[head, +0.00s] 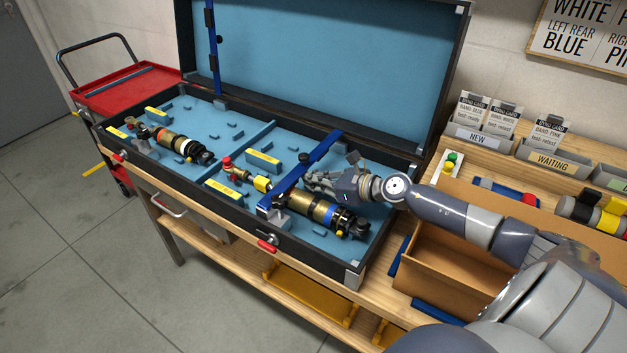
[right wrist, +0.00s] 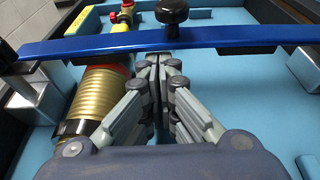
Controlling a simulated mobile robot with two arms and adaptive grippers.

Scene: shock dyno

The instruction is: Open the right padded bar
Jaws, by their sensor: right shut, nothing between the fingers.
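The right padded bar (head: 318,157) is a blue bar lying down across the right compartment of the open case, over a gold and black shock (head: 312,208). In the right wrist view the bar (right wrist: 100,44) crosses the top, with a black knob (right wrist: 172,12) on it and dark pads beneath. My right gripper (head: 308,178) is inside the case, to the right of the bar. In the right wrist view its fingertips (right wrist: 160,60) are together and empty, close to the bar's near edge below the knob; contact cannot be told. My left gripper is out of view.
Another blue bar (head: 213,50) stands upright at the left, against the raised lid (head: 330,50). A second shock (head: 175,142) lies in the left compartment. A red cart (head: 110,88) is behind left. Card bins and an open brown box (head: 440,265) stand on the bench at right.

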